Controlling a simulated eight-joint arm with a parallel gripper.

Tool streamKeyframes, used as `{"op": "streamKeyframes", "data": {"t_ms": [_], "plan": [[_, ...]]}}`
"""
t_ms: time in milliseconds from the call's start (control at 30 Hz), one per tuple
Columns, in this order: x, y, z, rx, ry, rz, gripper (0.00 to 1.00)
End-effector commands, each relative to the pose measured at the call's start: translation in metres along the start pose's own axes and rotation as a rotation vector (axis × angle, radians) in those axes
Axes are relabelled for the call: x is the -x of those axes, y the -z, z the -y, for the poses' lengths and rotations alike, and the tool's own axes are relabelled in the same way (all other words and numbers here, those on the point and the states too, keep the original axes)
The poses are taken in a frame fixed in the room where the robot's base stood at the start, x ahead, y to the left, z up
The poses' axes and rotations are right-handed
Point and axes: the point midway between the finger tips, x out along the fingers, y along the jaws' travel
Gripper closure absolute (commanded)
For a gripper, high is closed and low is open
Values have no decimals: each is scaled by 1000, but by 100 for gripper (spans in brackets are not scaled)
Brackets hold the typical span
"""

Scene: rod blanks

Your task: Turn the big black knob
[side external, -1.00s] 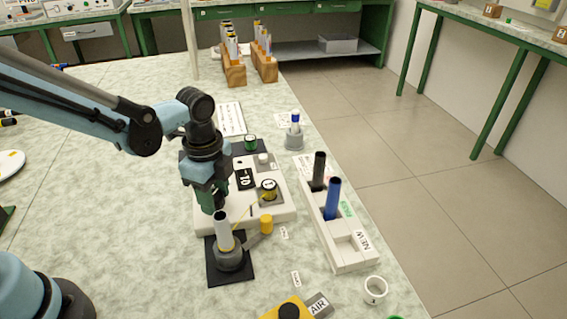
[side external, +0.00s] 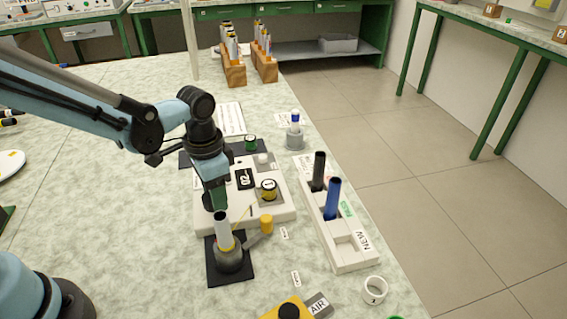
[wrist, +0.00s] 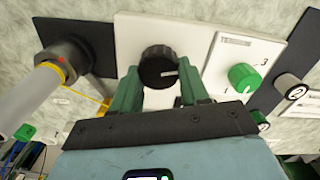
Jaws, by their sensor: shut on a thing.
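The big black knob (wrist: 158,68) is on a white panel (wrist: 190,30) in the wrist view, with a pale pointer line on its face. The green fingers of my gripper (wrist: 161,88) stand on either side of it, shut on it. In the side view my gripper (side external: 216,193) points down at the near left part of the white unit (side external: 270,214). There it largely hides the knob. A small black display (side external: 245,179) on the unit shows digits that look like 20.
A metal holder with an upright pale tube (side external: 224,232) stands close in front of my gripper. A white rack (side external: 350,254) with blue and black rods stands to the right. A green knob (wrist: 243,77) sits near the black one.

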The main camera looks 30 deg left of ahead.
Motion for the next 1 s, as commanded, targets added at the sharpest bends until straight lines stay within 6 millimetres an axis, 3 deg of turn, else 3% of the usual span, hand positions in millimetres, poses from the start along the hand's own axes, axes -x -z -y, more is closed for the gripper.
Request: {"op": "streamKeyframes", "data": {"t_ms": [600, 1000], "plan": [[0, -1, 3, 544, 1, 0, 86], [0, -2, 4, 716, 1, 0, 86]]}}
